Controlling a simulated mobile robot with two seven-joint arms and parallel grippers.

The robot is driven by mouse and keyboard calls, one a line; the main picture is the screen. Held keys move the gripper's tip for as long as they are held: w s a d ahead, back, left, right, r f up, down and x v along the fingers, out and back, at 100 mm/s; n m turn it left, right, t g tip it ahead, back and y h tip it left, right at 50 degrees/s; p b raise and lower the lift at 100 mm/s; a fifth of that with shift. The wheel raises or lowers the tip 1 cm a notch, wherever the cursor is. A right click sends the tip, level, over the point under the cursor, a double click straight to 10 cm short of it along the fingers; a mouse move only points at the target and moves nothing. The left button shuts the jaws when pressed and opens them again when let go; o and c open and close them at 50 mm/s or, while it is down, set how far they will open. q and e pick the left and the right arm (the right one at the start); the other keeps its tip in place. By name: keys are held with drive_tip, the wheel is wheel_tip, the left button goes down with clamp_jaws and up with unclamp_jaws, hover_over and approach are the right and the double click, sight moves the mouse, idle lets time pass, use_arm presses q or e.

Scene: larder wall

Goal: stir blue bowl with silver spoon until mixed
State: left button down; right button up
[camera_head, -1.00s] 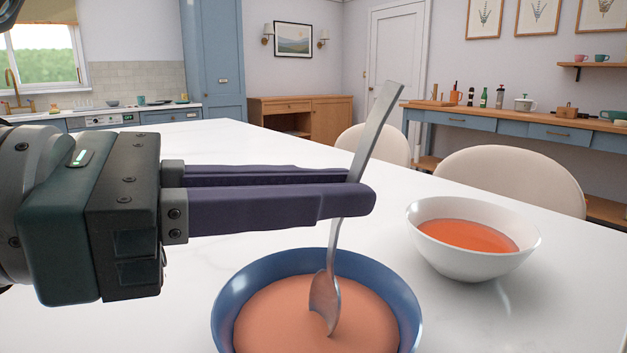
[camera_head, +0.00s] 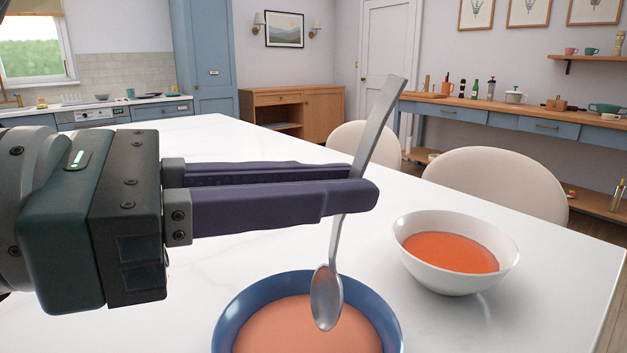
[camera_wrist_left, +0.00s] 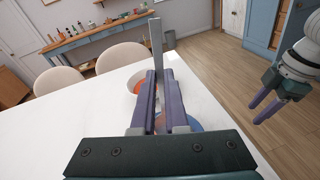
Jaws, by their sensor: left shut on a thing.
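My left gripper (camera_head: 362,182) is shut on the handle of the silver spoon (camera_head: 326,298), which hangs slightly tilted with its bowl end down. The spoon's whole bowl shows above the blue bowl (camera_head: 262,294) and appears clear of the contents. The blue bowl holds an even orange-pink liquid; its near part is cut off by the picture's edge. In the left wrist view the spoon handle (camera_wrist_left: 157,42) stands up between the fingers, and a bit of the blue bowl (camera_wrist_left: 195,124) shows beside them. My right gripper (camera_wrist_left: 264,108) is open and empty at the right, beyond the table's edge.
A white bowl (camera_head: 408,258) with brighter orange liquid stands on the white table (camera_head: 480,320), right of the blue bowl. Two pale chairs (camera_head: 495,185) stand along the far side. The tabletop left of the bowls is clear.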

wheel_tip(320, 180, up, 5)
drive_tip(key=p, duration=0.5)
